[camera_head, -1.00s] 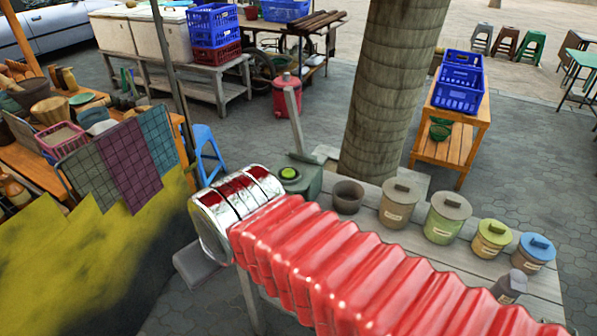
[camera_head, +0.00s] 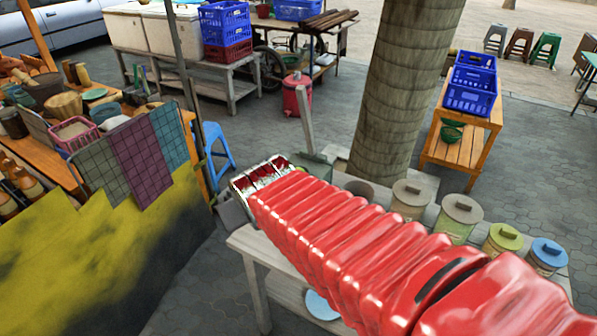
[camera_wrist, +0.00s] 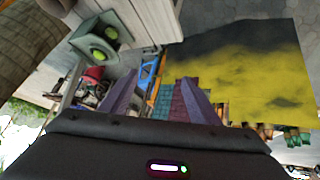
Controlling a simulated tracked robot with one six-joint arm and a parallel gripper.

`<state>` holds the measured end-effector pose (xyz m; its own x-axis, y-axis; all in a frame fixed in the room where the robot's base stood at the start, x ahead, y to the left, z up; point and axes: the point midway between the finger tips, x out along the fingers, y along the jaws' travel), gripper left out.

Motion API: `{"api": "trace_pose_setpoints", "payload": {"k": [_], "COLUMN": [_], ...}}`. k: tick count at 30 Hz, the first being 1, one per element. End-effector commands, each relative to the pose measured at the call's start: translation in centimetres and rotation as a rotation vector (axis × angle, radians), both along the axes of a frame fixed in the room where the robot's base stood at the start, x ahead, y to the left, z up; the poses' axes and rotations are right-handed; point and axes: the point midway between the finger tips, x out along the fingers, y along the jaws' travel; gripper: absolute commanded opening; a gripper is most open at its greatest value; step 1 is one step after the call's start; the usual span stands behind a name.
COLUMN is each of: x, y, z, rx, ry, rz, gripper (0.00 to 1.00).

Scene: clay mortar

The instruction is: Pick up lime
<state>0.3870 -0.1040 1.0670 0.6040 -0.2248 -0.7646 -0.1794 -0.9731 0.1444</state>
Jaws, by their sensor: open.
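A round green lime (camera_wrist: 111,33) shows at the upper left of the wrist view, on a grey-green box-like holder (camera_wrist: 88,32). A second green round shape (camera_wrist: 98,56) is just below it; I cannot tell whether it is another lime. In the head view the holder (camera_head: 313,160) is partly covered by my arm, and no lime shows. My gripper (camera_wrist: 158,92) is open in the wrist view, its two fingers wide apart with nothing held between them. The lime lies to the left of and beyond the fingers. In the head view my fingers cannot be made out.
Lidded jars (camera_head: 458,218) and a dark bowl (camera_head: 360,189) stand on the grey wooden table (camera_head: 252,243) beside my arm. A tree trunk (camera_head: 405,90) rises behind it. A yellow-black cloth-covered stall (camera_head: 110,260) is at left.

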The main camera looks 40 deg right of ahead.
Motion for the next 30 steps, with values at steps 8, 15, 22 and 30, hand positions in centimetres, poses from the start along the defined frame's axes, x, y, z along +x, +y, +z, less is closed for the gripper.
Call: {"api": "trace_pose_setpoints", "payload": {"k": [8,15,22,30], "x": [4.3,6.0,6.0,4.3], "y": [-8.9,-15.2,-19.4,-22.5], "z": [-2.5,-5.0,-7.9,-11.0], "rx": [-0.109,-0.16,-0.156,-0.093], "ry": [-0.123,-0.232,-0.345,-0.512], "rz": [-0.062,-0.065,-0.043,-0.02], "gripper": [0.56,0.56,0.56,0.56]}}
